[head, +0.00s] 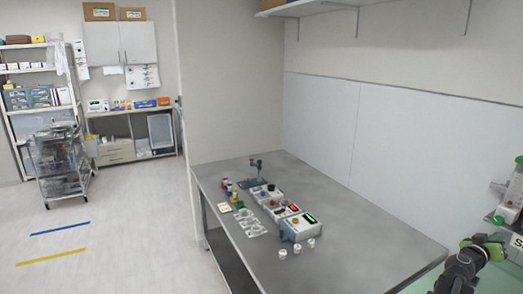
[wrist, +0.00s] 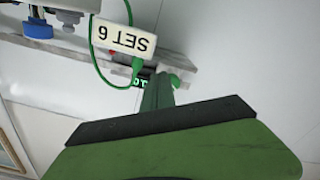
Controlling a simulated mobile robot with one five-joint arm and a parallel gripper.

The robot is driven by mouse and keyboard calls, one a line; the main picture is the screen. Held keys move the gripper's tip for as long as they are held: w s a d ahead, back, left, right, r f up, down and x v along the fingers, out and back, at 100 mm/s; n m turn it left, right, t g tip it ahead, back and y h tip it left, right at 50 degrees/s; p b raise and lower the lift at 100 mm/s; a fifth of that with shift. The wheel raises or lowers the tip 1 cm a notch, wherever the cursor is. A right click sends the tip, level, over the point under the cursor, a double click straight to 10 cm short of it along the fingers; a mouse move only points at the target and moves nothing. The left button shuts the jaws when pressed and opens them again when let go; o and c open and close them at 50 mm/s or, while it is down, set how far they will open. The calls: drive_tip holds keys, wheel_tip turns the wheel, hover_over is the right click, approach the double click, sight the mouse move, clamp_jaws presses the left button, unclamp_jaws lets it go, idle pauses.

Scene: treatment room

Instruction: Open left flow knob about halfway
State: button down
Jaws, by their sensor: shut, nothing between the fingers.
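My gripper (wrist: 160,95) fills the lower middle of the wrist view, green with a black edge. It is shut, with nothing between its fingers. In the head view a green knob (head: 498,219) shows on the wall unit at the right edge. I cannot tell which knob is the left flow knob or how far it is turned.
A grey rail (wrist: 100,60) runs behind the SET 6 box. In the head view a grey table (head: 360,225) holds several devices and small cups, with bare room at its right. A green surface (head: 415,284) lies below my arm. A wire cart (head: 60,165) stands far left.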

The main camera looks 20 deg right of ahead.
sight(498, 220)
drive_tip(key=w+d, duration=0.2)
drive_tip(key=d, duration=0.1)
drive_tip(key=w+d, duration=0.1)
drive_tip(key=shift+d+f+b, duration=0.15)
drive_tip(key=shift+f+b, duration=0.25)
idle(0.7)
drive_tip(key=shift+s+r, duration=0.1)
drive_tip(key=shift+s, duration=0.1)
idle(0.5)
drive_tip(key=shift+s+r+p, duration=0.5)
drive_tip(key=shift+s+p, duration=0.1)
drive_tip(key=shift+s, duration=0.2)
idle(0.4)
